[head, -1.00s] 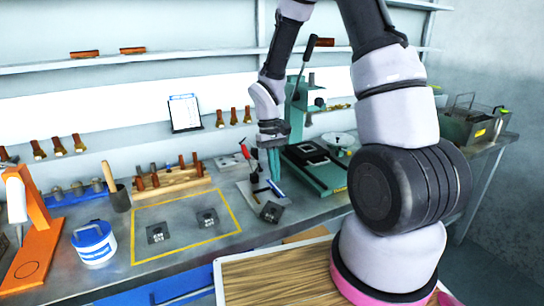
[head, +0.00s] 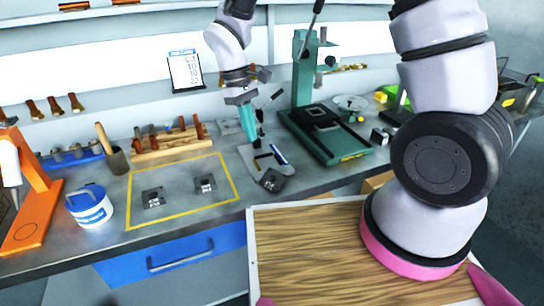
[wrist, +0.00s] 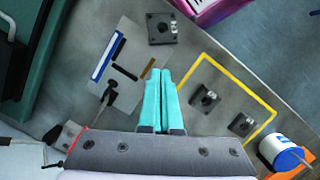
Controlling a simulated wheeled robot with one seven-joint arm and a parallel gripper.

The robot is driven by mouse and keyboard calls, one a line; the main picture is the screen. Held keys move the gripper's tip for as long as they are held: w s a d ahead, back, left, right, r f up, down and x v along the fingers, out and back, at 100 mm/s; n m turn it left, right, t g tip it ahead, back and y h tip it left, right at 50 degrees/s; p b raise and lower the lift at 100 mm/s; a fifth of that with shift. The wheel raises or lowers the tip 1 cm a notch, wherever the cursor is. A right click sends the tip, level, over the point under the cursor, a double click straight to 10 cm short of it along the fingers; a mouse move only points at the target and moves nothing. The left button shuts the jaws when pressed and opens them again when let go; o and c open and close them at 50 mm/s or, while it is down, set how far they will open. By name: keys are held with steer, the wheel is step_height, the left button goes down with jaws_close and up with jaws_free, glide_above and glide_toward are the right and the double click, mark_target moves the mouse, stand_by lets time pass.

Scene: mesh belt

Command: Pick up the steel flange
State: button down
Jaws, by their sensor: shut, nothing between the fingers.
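Three dark grey square plates with raised round centres, alike in shape, lie on the grey bench; I take them to be steel flanges. One flange (head: 272,181) lies right of the yellow outline, and in the wrist view (wrist: 162,28) it is beyond my fingertips. Two more, a left flange (head: 153,198) and a right flange (head: 205,184), lie inside the yellow outline; the wrist view shows them to the right of the fingers (wrist: 204,98) (wrist: 242,125). My gripper (head: 254,142) has teal fingers, shut and empty, above the bench; its fingertips (wrist: 160,72) touch no flange.
A pale mat (head: 246,155) with small tools lies by the gripper. A green press (head: 325,140) stands to its right. A wooden tool rack (head: 170,145), a white-blue tub (head: 90,205) and an orange stand (head: 40,190) are on the left.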

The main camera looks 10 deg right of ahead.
mark_target(270, 176)
steer(key=x, duration=1)
steer(key=shift+s, duration=0.1)
steer(key=shift+s+d, duration=0.25)
steer(key=shift+d, duration=0.1)
steer(key=shift+s+d, duration=0.9)
steer(key=shift+s, duration=0.05)
